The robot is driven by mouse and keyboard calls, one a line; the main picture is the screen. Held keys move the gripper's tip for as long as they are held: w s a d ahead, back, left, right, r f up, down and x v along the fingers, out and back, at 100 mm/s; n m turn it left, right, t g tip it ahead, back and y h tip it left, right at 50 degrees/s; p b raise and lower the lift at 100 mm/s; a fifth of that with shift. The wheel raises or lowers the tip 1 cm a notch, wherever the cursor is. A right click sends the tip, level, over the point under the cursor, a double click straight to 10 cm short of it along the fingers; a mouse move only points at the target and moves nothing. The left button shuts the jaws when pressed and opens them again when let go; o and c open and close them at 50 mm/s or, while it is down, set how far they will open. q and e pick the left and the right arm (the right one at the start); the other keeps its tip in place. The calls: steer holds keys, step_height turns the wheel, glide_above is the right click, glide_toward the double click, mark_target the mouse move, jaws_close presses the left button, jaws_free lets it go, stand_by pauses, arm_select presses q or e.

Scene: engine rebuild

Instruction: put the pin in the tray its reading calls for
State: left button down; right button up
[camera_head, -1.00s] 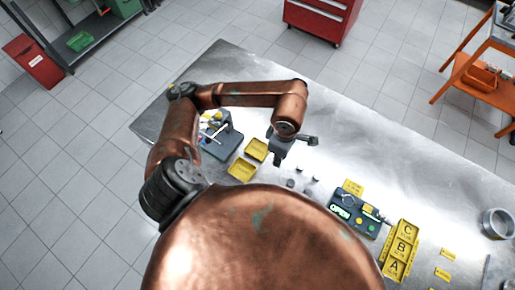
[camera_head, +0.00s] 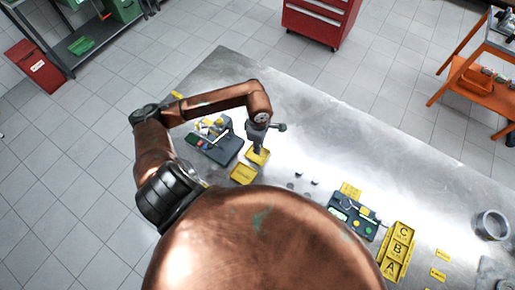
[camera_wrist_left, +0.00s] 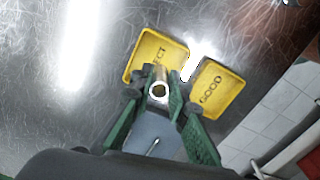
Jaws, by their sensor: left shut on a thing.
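My left gripper (camera_head: 258,150) is over the far yellow tray (camera_head: 265,153) in the head view. In the left wrist view the gripper (camera_wrist_left: 160,95) is shut on a hollow metal pin (camera_wrist_left: 158,91), whose open end faces the camera. The pin overlaps the lower edge of the tray lettered "ECT" (camera_wrist_left: 143,57), its first letters hidden; its height above the tray is unclear. The GOOD tray (camera_wrist_left: 222,82) lies to the right, and is the nearer yellow tray (camera_head: 243,173) in the head view. The gauge (camera_head: 353,215) has a green display, unreadable now. My right gripper is not in view.
A yellow A-B-C tray (camera_head: 397,252) and small yellow labels lie right of the gauge. A dark fixture (camera_head: 215,142) is left of the trays. A metal ring (camera_head: 492,225) is at right. The table's back half is clear.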

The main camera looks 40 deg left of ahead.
arm_select(q)
steer(key=shift+a+f, duration=0.2)
steer(key=shift+f, duration=0.1)
steer(key=f, duration=0.1)
steer(key=f+p, duration=0.1)
steer(key=f, duration=0.1)
steer(key=shift+w+a+f, duration=0.15)
steer(key=shift+a+f, duration=0.05)
steer(key=shift+f, duration=0.05)
steer(key=shift+f, duration=0.1)
steer(key=shift+f, duration=0.15)
steer(key=c, duration=1.9)
jaws_free()
